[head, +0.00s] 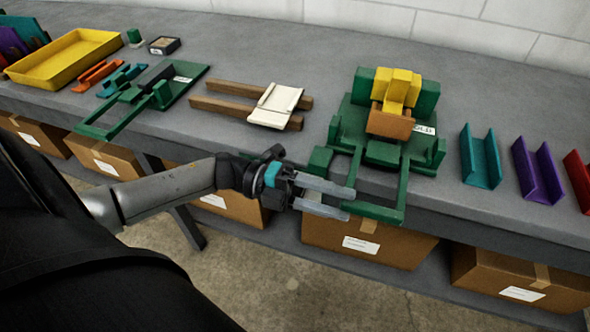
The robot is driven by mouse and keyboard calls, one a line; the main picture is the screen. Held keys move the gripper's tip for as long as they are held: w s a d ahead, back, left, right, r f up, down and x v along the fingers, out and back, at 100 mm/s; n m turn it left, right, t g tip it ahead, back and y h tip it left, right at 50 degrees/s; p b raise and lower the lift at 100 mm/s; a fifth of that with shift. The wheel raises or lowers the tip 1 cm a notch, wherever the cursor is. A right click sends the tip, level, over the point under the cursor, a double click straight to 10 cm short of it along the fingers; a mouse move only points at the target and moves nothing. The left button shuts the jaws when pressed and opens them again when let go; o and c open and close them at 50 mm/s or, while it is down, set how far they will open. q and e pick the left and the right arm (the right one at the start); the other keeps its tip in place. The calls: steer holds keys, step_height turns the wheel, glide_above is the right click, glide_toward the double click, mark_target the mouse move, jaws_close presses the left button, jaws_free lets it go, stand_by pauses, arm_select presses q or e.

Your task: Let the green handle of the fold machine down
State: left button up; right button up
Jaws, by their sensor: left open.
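The fold machine (345,128) is a green press on the grey bench, with a partly covered white label reading "OLD". A yellow stepped block and a brown piece sit in its middle. Its green handle (403,188) is a U-shaped bar that reaches out past the bench's front edge; I cannot tell its exact height. My left gripper (350,203) is open and empty, its two fingers pointing right. Their tips lie at the handle's left front corner in the picture; I cannot tell whether they touch it. My right gripper is not in view.
A second green machine (110,122) stands to the left. A cream sheet on brown rails (275,105) lies between the machines. Teal (481,160) and purple (538,172) channels stand to the right. A yellow tray (66,62) is at far left. Cardboard boxes (330,245) sit below.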

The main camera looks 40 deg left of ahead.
arm_select(q)
steer(key=v, duration=0.7)
steer(key=shift+a, duration=0.25)
steer(key=shift+s, duration=0.1)
